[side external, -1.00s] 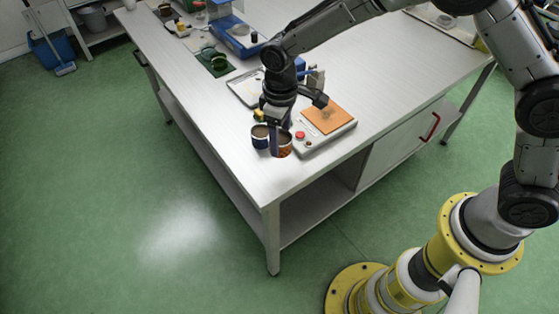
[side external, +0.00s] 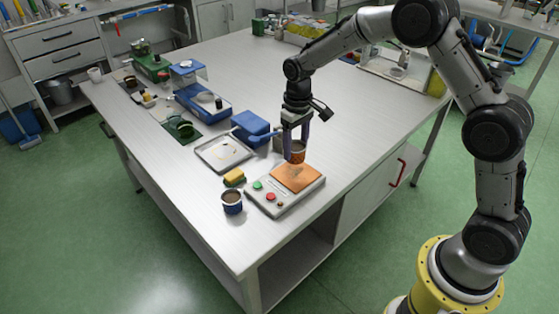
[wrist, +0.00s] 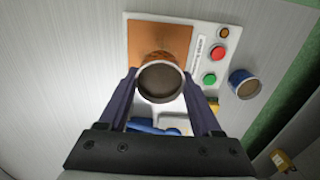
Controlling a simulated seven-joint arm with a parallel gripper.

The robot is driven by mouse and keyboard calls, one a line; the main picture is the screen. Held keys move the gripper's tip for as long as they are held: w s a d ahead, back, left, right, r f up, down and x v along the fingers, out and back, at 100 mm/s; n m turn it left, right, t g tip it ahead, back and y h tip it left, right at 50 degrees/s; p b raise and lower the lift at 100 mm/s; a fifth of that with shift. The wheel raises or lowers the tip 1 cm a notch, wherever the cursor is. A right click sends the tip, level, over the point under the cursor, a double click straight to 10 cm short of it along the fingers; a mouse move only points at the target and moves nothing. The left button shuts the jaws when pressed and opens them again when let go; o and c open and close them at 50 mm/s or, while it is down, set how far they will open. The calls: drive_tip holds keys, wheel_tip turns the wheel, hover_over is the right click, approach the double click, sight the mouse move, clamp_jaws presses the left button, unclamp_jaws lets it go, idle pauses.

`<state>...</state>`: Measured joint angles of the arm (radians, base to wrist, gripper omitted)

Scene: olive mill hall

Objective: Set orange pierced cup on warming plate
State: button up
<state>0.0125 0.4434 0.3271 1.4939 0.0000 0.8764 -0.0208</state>
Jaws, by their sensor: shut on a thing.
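The orange pierced cup (side external: 297,154) has a pale rim and is held upright in my gripper (side external: 296,146). The wrist view looks down into the cup (wrist: 161,84) between my two fingers, which are shut on its sides. The warming plate (side external: 289,184) is a pale box with an orange-brown square top, red and green buttons and an orange lamp. The cup is over the far part of the orange top in the side view. I cannot tell whether it touches the surface or hangs just above it.
A dark blue cup (side external: 232,202) stands left of the warming plate, with a yellow sponge (side external: 234,177) behind it. A metal tray (side external: 223,153) and a blue box (side external: 252,127) are farther back. The table's front left corner is clear.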

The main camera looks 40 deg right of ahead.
sight(296, 160)
drive_tip(key=shift+d+f, duration=0.25)
drive_tip(key=shift+f, duration=2.35)
drive_tip(key=shift+f, duration=0.35)
drive_tip(key=o, duration=1.1)
drive_tip(key=shift+r, duration=3.55)
